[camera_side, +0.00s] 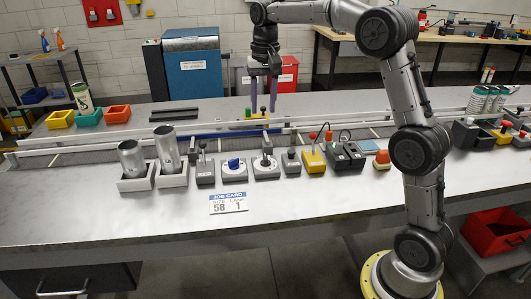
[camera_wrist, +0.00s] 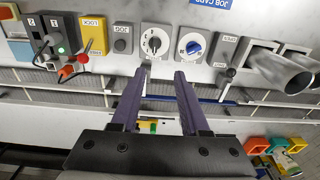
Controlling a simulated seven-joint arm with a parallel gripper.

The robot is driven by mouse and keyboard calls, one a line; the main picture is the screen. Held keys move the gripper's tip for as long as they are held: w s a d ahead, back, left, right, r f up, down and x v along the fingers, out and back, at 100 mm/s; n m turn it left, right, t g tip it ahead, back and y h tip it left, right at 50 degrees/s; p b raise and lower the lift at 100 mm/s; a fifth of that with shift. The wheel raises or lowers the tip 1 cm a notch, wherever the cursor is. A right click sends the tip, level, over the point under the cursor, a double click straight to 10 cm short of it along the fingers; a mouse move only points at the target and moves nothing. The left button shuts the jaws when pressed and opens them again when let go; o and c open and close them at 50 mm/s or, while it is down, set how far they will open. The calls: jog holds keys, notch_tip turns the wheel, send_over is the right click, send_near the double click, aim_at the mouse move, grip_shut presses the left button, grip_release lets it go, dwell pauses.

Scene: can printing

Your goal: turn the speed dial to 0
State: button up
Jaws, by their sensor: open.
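Two dials sit side by side in the panel row at the front of the bench. One has a blue knob (camera_side: 233,165) on a white face; it also shows in the wrist view (camera_wrist: 193,46). The other has a black knob (camera_side: 265,161), also in the wrist view (camera_wrist: 155,43). Their labels are too small to read, so I cannot tell which is the speed dial or what either is set to. My gripper (camera_side: 263,111) points down above the conveyor, behind the panel row. Its purple fingers (camera_wrist: 159,74) are apart and empty, touching neither dial.
A lever box (camera_side: 205,171) and two silver cans in white holders (camera_side: 136,180) stand left of the dials. A job card (camera_side: 228,203) lies in front; the front bench is clear.

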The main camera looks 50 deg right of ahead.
aim_at(266, 156)
jog(key=shift+g, duration=0.3)
jog(key=f, duration=1.1)
jog(key=d+f, duration=0.1)
jog(key=f, duration=0.4)
jog(key=shift+w+d+f, duration=0.1)
jog(key=shift+f, duration=0.05)
grip_shut()
